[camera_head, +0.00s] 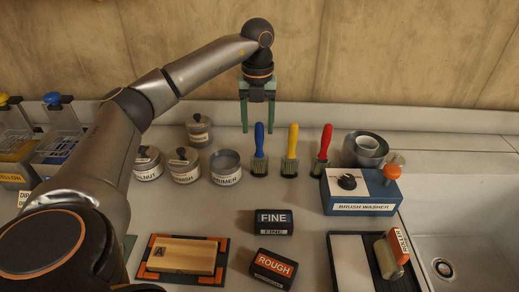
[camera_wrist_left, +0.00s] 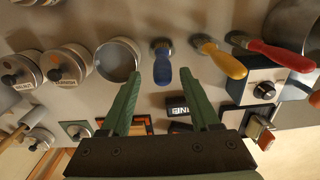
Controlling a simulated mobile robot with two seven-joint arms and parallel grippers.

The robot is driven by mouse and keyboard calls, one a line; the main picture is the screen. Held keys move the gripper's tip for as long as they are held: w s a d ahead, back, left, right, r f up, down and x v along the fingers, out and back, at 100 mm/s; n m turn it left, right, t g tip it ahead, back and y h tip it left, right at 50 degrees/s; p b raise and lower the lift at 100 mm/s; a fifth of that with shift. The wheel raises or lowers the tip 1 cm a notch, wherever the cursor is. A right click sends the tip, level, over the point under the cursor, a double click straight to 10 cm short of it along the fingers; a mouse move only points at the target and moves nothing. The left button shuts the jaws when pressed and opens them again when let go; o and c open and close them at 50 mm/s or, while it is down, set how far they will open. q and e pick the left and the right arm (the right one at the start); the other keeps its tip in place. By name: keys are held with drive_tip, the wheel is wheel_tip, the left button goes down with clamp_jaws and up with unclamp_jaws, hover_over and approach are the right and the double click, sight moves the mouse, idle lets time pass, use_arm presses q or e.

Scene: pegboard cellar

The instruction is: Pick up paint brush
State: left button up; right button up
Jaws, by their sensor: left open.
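Three paint brushes stand upright, bristles down, in a row on the counter: a blue-handled brush (camera_head: 259,150), a yellow-handled brush (camera_head: 291,150) and a red-handled brush (camera_head: 322,150). My left gripper (camera_head: 259,130) is open and empty, fingers pointing down, above and behind the blue brush in the head view. In the left wrist view the blue brush (camera_wrist_left: 162,65) lies beyond the open fingers (camera_wrist_left: 163,97), roughly between them in the picture. The yellow brush (camera_wrist_left: 222,58) and the red brush (camera_wrist_left: 270,50) show to its right. My right gripper is not in view.
An open primer can (camera_head: 225,168) and lidded cans (camera_head: 184,165) stand left of the brushes. A brush washer (camera_head: 361,192) is at right, beside the sink (camera_head: 455,235). FINE (camera_head: 273,222) and ROUGH (camera_head: 272,268) blocks lie in front, near a framed wood board (camera_head: 183,256).

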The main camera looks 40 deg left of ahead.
sight(259, 155)
use_arm(q)
drive_tip(key=f, duration=0.5)
drive_tip(key=shift+w+f, duration=0.15)
drive_tip(key=shift+w, duration=0.1)
clamp_jaws()
idle(1.2)
